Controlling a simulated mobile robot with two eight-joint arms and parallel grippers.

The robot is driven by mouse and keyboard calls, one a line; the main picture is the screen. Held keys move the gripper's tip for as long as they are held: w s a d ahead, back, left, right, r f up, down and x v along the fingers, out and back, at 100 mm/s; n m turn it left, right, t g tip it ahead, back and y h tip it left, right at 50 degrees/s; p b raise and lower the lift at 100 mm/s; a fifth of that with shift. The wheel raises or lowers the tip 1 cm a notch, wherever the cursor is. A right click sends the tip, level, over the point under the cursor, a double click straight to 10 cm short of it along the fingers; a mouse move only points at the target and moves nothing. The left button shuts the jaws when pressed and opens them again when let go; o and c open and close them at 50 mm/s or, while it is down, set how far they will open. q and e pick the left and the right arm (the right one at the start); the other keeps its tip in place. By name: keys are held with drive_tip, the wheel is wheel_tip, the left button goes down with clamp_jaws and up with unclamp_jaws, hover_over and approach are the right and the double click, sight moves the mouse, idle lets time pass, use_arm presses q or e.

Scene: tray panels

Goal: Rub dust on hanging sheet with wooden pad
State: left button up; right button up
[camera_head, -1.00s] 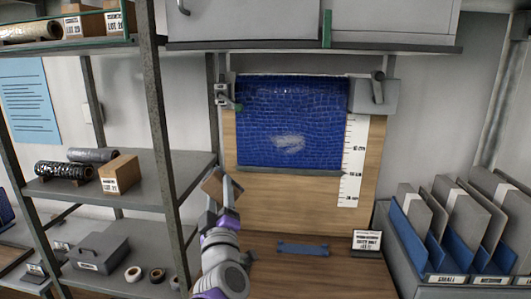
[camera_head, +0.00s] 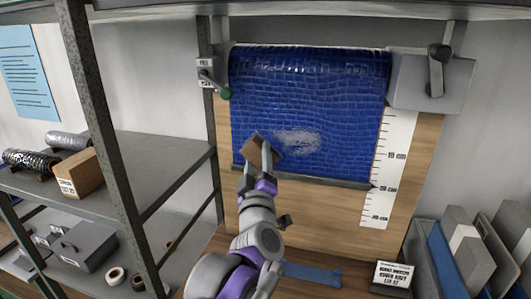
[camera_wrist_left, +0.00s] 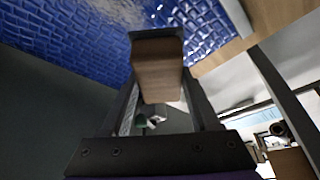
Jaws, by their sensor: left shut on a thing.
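The blue hanging sheet (camera_head: 310,85) has a crocodile-like pattern and hangs on a wooden board. A pale dust patch (camera_head: 298,143) lies on its lower middle. My left gripper (camera_head: 261,158) is shut on the wooden pad (camera_head: 256,147), at the lower left of the sheet, just left of the dust. In the left wrist view the wooden pad (camera_wrist_left: 158,68) sits between the fingers, with the blue sheet (camera_wrist_left: 75,35) behind it. I cannot tell whether the pad touches the sheet. My right gripper is not in view.
A dark bar (camera_head: 330,181) runs along the sheet's lower edge. A white scale strip (camera_head: 388,170) stands at its right. A grey shelf (camera_head: 150,160) with boxes and rolls is at the left. A blue strip (camera_head: 312,274) and a label stand (camera_head: 391,276) are on the table below.

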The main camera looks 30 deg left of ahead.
use_arm(q)
drive_tip(key=shift+w+a, duration=0.3)
drive_tip(key=shift+w, duration=0.5)
drive_tip(key=w, duration=0.3)
drive_tip(key=shift+w+a+b, duration=0.25)
drive_tip(key=shift+a+b, duration=0.15)
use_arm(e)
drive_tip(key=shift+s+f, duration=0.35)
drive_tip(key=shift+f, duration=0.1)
use_arm(q)
drive_tip(key=shift+w+a+r, duration=0.1)
drive_tip(key=shift+w+a, duration=0.05)
drive_tip(key=shift+w, duration=0.4)
drive_tip(key=shift+w+a, duration=0.1)
drive_tip(key=shift+w, duration=0.45)
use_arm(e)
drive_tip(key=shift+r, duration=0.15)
use_arm(q)
drive_tip(key=shift+d, duration=0.15)
